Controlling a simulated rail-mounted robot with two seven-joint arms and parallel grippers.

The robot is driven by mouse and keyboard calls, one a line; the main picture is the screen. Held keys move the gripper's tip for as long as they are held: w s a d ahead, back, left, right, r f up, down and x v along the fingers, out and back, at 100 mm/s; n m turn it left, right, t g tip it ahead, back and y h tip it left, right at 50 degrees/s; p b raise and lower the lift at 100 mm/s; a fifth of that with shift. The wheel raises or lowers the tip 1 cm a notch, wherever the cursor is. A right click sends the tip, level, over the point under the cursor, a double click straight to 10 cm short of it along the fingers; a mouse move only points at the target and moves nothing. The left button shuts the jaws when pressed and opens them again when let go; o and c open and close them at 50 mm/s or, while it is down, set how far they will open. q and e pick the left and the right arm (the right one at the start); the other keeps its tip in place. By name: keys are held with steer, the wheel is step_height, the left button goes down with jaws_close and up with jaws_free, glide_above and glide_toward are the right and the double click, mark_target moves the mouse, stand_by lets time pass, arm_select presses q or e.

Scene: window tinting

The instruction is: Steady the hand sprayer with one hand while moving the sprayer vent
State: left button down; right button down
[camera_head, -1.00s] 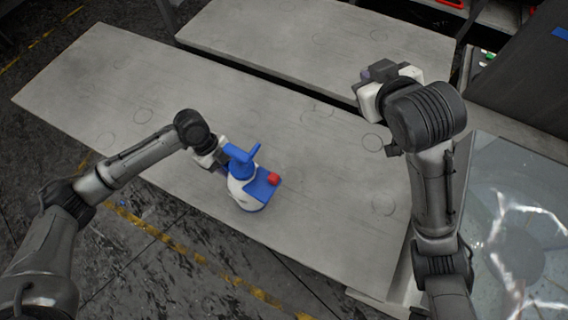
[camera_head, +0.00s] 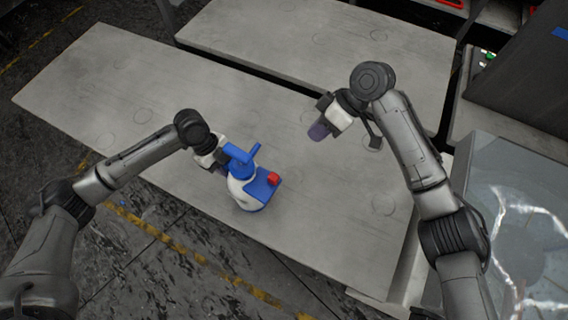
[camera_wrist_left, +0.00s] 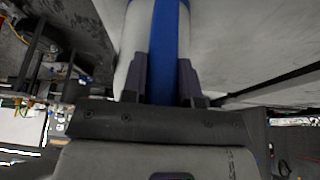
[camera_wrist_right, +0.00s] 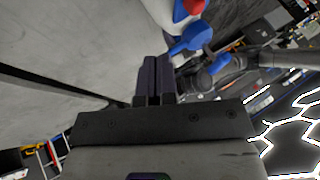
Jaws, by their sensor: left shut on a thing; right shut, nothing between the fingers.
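The hand sprayer (camera_head: 243,194) is a white bottle with a blue top and handle, standing upright near the front edge of the grey table. Its red vent (camera_head: 273,180) sits on the right side of the blue top. My left gripper (camera_head: 222,166) is shut on the sprayer from the left; the left wrist view shows its fingers against the blue-and-white body (camera_wrist_left: 160,50). My right gripper (camera_head: 318,132) is shut and empty, above the table to the right of and behind the sprayer. In the right wrist view the blue part (camera_wrist_right: 190,38) and red vent (camera_wrist_right: 190,8) show beyond its closed fingers (camera_wrist_right: 155,65).
The grey table (camera_head: 110,80) is otherwise bare around the sprayer. A second grey table (camera_head: 310,30) stands behind it across a narrow gap. A glass panel (camera_head: 520,200) lies at the right, beside my right arm.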

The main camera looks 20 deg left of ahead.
mark_target(274, 178)
stand_by(0.4)
steer(key=s+a+f, duration=0.5)
steer(key=s+f, duration=0.2)
steer(key=f, duration=0.1)
steer(key=shift+s+a, duration=0.25)
steer(key=shift+a, duration=0.1)
stand_by(0.4)
steer(key=s, duration=0.2)
steer(key=s+a, duration=0.1)
steer(key=s, duration=0.2)
steer(key=shift+a, duration=0.15)
